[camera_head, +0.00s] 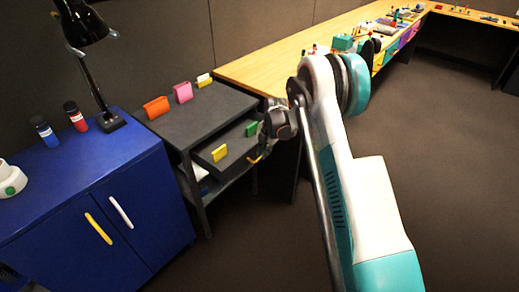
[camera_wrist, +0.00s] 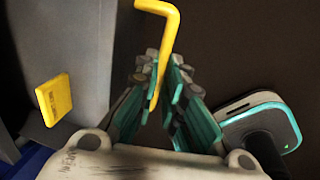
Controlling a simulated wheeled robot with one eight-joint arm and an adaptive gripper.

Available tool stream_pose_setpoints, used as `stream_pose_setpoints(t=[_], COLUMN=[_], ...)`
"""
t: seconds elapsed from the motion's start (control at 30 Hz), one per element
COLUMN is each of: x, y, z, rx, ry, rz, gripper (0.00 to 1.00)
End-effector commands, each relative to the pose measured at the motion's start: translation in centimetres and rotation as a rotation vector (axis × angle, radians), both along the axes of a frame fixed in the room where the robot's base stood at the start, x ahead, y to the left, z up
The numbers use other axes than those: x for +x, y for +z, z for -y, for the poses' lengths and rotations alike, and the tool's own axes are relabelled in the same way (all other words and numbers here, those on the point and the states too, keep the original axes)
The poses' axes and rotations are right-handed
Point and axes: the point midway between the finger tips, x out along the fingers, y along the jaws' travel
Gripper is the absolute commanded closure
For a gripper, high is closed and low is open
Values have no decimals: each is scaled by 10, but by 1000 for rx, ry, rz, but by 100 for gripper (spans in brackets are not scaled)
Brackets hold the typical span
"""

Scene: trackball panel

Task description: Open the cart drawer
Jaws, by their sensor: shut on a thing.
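The dark grey cart (camera_head: 190,113) stands right of the blue cabinet. Its drawer (camera_head: 232,158) sticks out partway toward the right front, with a yellow block (camera_head: 219,153) and a green block (camera_head: 252,129) on it. My gripper (camera_head: 264,145) is at the drawer's right front edge, where a bit of the yellow handle (camera_head: 257,159) shows beside it. In the wrist view, the bent yellow handle (camera_wrist: 166,12) runs down between the fingers of my gripper (camera_wrist: 162,85), which are shut on it. The grey drawer (camera_wrist: 75,35) and its yellow block also show there on the left.
On the cart top stand an orange block (camera_head: 156,107), a pink block (camera_head: 183,92) and a yellow-white block (camera_head: 204,80). The blue cabinet (camera_head: 90,190) holds a black lamp (camera_head: 98,90). A wooden desk (camera_head: 290,62) lies behind. The floor to the front is clear.

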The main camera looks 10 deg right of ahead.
Motion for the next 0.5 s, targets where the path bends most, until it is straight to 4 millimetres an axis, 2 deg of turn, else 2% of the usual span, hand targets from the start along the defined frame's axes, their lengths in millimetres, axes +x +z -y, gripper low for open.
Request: stream_pose_setpoints(t=[0.2, 0.5], x=[-27, -44], y=[1, 0], z=[20, 32], rx=[0, 1], ry=[-2, 0], rz=[0, 1], gripper=[100, 100])
